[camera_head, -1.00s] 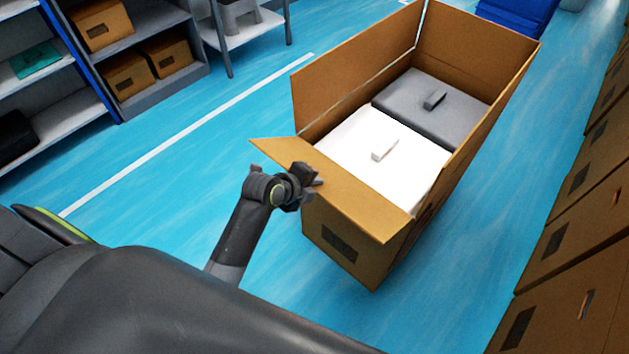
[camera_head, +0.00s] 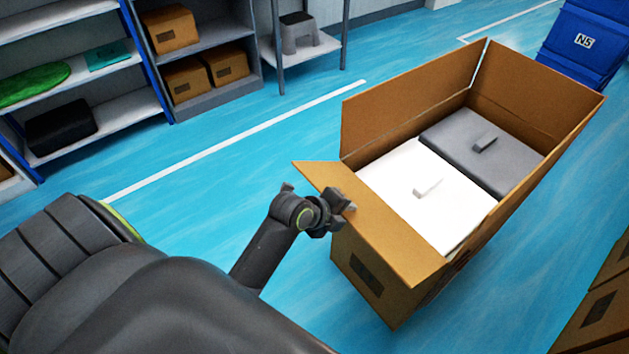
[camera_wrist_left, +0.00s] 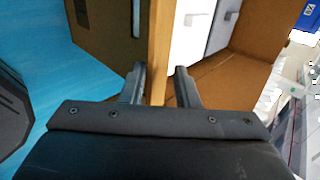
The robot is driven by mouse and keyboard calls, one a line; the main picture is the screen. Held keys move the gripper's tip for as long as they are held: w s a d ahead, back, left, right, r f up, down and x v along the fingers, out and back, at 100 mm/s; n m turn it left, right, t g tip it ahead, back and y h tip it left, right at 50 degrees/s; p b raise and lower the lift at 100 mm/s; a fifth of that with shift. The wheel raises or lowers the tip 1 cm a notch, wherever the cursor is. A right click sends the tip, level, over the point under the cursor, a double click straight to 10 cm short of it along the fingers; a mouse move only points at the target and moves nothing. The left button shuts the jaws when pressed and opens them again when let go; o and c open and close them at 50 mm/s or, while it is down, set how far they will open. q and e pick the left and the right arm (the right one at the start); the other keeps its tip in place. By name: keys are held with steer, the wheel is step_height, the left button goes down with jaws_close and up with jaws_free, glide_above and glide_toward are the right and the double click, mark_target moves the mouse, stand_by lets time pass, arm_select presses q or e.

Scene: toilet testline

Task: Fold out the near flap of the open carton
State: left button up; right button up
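The open carton (camera_head: 372,270) is a long brown box on the blue floor, right of centre in the head view. Its near flap (camera_head: 385,235) sticks outward over the near end, and its other flaps stand up. My left gripper (camera_head: 342,206) is at the left part of the near flap. In the left wrist view, the two fingers (camera_wrist_left: 160,82) are apart, one on each side of the flap's edge (camera_wrist_left: 160,45). I see small gaps, so it does not look clamped. My right gripper is out of view.
The carton holds a white lidded item (camera_head: 400,195) and a grey one (camera_head: 462,150). Shelves with small boxes (camera_head: 170,30) stand at the back left. A blue crate (camera_head: 585,45) is at the back right, and brown cartons (camera_head: 605,315) line the lower right. The floor left of the carton is clear.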

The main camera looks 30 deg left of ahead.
arm_select(q)
steer(key=v, duration=1.4)
steer(key=shift+s, duration=0.15)
steer(key=shift+a+f, duration=0.1)
steer(key=a+f+n+g+y, duration=0.1)
steer(key=a+f+n, duration=0.35)
steer(key=f, duration=0.65)
steer(key=a+f+n+g+y, duration=0.1)
steer(key=a+f+n+y, duration=0.15)
steer(key=f+n, duration=0.6)
steer(key=s+a+f+n+g, duration=0.15)
steer(key=s+f, duration=0.25)
steer(key=f, duration=0.5)
steer(key=s+a+f+n+g, duration=0.15)
steer(key=s+f, duration=0.25)
steer(key=f, duration=0.4)
steer(key=s+d+f+n+g, duration=0.1)
steer(key=s+f+n, duration=0.1)
steer(key=s+f, duration=0.2)
steer(key=s+d+f+n, duration=0.1)
steer(key=s+f, duration=0.4)
steer(key=s, duration=0.6)
steer(key=s+d+f+n+g, duration=0.1)
steer(key=s+d+f+n, duration=0.1)
steer(key=s, duration=0.5)
step_height(320, 180, down, 2)
steer(key=shift+s+f+n+g+y, duration=0.2)
steer(key=shift+s+n+g+y, duration=0.15)
steer(key=shift+n, duration=0.45)
